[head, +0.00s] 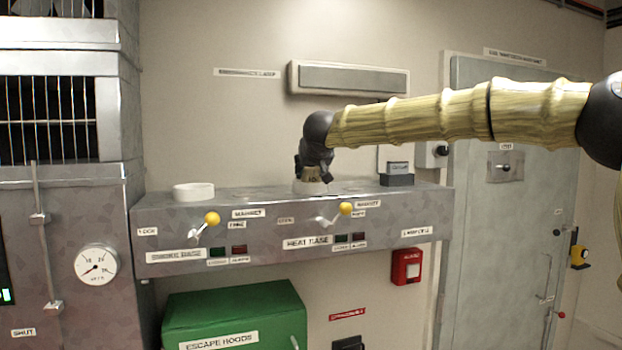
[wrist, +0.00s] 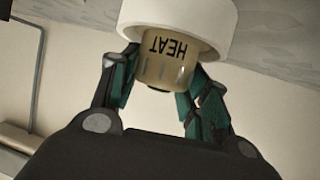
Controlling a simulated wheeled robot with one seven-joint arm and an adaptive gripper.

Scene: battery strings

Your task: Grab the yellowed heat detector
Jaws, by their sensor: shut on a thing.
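The yellowed heat detector (wrist: 167,66) is a short beige cylinder marked HEAT, upside down in the wrist view. It sits against a white round base (wrist: 180,18). My gripper (wrist: 160,85) is shut on the detector, with a dark green finger on each side of it. In the head view my gripper (head: 314,172) points down onto the right-hand base on the grey shelf (head: 255,190), above the HEAT BASE label. The detector is mostly hidden there by the fingers. I cannot tell whether it is still seated in the base.
An empty-looking white ring base (head: 193,190) is on the shelf's left. A small dark box (head: 397,179) stands right of my gripper. Levers with yellow knobs (head: 345,209) stick out from the shelf front. A green cabinet (head: 235,315) and red alarm box (head: 406,266) are below.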

